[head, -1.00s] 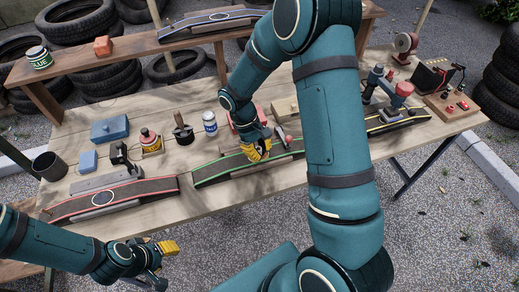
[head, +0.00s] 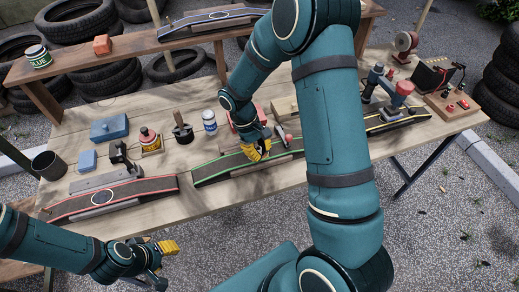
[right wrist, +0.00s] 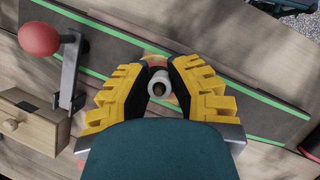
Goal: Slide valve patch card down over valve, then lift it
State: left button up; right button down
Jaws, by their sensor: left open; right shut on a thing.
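My right gripper (head: 258,151) is over the green-edged dark strip (head: 213,170) on the table. In the right wrist view its yellow fingers (right wrist: 159,87) close on a small pale, round, hollow piece with a brown centre (right wrist: 158,84), which looks like the valve. An orange patch (right wrist: 153,50) shows partly just beyond it, close to the strip. I cannot make out a separate card; the fingers hide much of that area. My left gripper (head: 168,247) is open and empty, off the table's front edge.
A red-knobbed lever (right wrist: 40,40) and a small wooden drawer box (right wrist: 25,127) stand close to my right gripper. A red-edged strip (head: 150,187), bottles and blue blocks occupy the table's left half. A yellow-edged strip (head: 400,122) lies right.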

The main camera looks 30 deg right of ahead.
jog(key=shift+r+p, duration=1.15)
jog(key=shift+r, duration=0.4)
pick_arm(q)
notch_tip(320, 180, up, 8)
jog(key=w+p, duration=0.2)
jog(key=p, duration=0.3)
jog(key=shift+a+t+p, duration=0.2)
jog(key=shift+t+p, duration=0.1)
jog(key=shift+p, duration=0.05)
pick_arm(e)
notch_tip(320, 180, up, 7)
jog(key=shift+r, duration=0.2)
